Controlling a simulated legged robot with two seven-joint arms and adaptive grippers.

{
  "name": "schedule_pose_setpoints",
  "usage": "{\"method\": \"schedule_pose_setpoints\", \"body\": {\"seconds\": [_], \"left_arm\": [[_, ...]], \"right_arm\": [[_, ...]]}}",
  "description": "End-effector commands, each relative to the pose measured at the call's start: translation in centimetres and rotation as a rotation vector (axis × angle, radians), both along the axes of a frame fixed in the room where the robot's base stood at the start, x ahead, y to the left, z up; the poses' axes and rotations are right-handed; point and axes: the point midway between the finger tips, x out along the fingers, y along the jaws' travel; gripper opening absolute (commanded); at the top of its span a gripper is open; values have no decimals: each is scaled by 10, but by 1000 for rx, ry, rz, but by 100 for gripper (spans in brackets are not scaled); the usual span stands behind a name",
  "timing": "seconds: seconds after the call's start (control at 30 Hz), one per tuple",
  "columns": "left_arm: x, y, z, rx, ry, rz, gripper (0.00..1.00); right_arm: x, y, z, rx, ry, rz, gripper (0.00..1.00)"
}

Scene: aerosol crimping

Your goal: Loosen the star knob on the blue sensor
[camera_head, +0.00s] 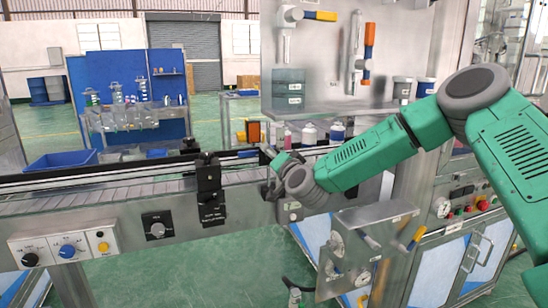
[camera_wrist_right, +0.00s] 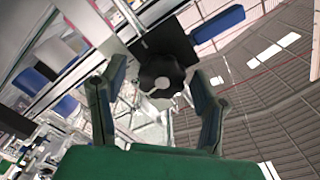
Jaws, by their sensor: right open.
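The black star knob (camera_wrist_right: 158,68) shows in the right wrist view, mounted at a dark square plate (camera_wrist_right: 166,40). The blue sensor (camera_wrist_right: 217,23) sticks out from the plate to the upper right. My right gripper (camera_wrist_right: 160,80) is open, with one finger on each side of the knob; whether they touch it, I cannot tell. In the head view my right gripper (camera_head: 272,174) is at the conveyor's side rail, and it hides the knob and the sensor there. My left gripper is not in view.
The conveyor (camera_head: 110,205) runs across the left, with a black bracket unit (camera_head: 210,190) clamped on it left of my right gripper. A metal box with gauges (camera_head: 362,248) sits below my right forearm. Bottles (camera_head: 309,134) stand behind it.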

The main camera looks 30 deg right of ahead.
Motion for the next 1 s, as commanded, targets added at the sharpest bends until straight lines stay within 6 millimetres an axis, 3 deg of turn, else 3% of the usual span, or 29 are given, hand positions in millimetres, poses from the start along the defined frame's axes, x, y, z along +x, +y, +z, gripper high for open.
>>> {"method": "schedule_pose_setpoints", "body": {"seconds": [0.03, 0.13, 0.17, 0.5, 0.8, 0.83, 0.87, 0.9, 1.0], "left_arm": [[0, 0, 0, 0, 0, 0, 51], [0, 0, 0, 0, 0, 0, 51], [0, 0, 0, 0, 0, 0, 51], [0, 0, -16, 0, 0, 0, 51], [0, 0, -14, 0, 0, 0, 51], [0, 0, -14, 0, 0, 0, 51], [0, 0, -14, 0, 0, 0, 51], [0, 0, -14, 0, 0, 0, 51], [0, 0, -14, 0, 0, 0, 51]], "right_arm": [[0, 0, 0, 0, 0, 0, 46], [0, 0, 0, 0, 1, -1, 11], [0, -1, 0, 0, 1, -1, 5], [-1, -2, -4, 148, -36, -1, 6], [-1, -2, -1, 172, -41, -2, 6], [-1, -2, -1, 172, -41, -2, 41], [-1, -2, -1, 172, -41, -2, 52], [-1, -2, -1, 172, -41, -2, 56], [-1, -2, -1, 171, -41, -2, 56]]}}
